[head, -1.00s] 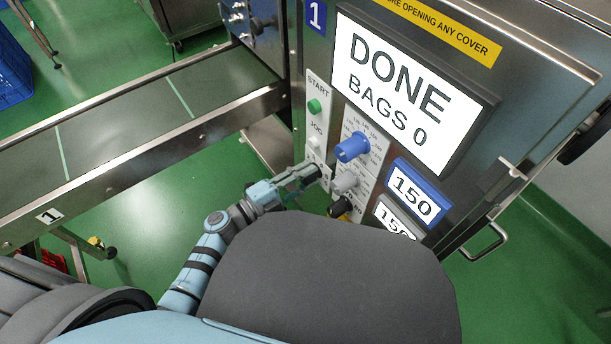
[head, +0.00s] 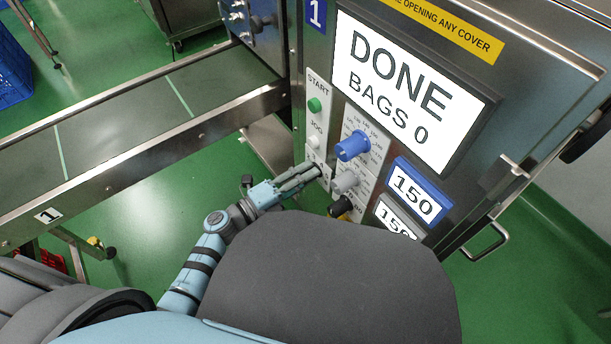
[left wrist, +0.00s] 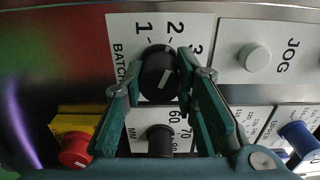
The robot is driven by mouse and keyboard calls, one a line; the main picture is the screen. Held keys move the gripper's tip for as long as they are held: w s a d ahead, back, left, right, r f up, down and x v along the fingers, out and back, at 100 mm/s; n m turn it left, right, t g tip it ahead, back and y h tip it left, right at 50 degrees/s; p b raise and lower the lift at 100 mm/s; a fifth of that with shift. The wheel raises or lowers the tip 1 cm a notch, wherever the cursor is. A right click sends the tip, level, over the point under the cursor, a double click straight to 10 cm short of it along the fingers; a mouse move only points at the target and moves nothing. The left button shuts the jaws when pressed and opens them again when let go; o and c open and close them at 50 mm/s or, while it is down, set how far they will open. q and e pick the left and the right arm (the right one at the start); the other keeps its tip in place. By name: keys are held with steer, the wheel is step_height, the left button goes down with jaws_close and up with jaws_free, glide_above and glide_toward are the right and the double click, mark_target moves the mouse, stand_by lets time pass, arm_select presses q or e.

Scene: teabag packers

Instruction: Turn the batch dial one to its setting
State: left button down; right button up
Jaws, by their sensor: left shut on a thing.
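The batch dial (left wrist: 157,76) is a black round knob with a white pointer line, on a white plate marked BATCH with numbers 1, 2 and 3. In the left wrist view its pointer slants up toward the numbers, roughly toward the 2; I cannot read it exactly. My left gripper (left wrist: 158,90) is shut on the dial, with one teal finger on each side of it. In the head view my left gripper (head: 316,174) reaches the lower left part of the control panel and hides the dial. My right gripper is not in view.
A black knob (left wrist: 160,141) with an MM scale sits close by, beside a red button (left wrist: 74,149) on yellow. The JOG button (left wrist: 257,57) and blue knob (head: 352,146) are near. The screen (head: 406,88) reads DONE, BAGS 0. A conveyor (head: 120,135) runs left.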

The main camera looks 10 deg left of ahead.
arm_select(q)
steer(key=shift+f, duration=0.1)
steer(key=c, duration=1.3)
jaws_free()
steer(key=shift+s+a, duration=0.1)
steer(key=shift+s, duration=0.05)
steer(key=v, duration=1.1)
steer(key=shift+s+a, duration=0.2)
steer(key=shift+s, duration=0.15)
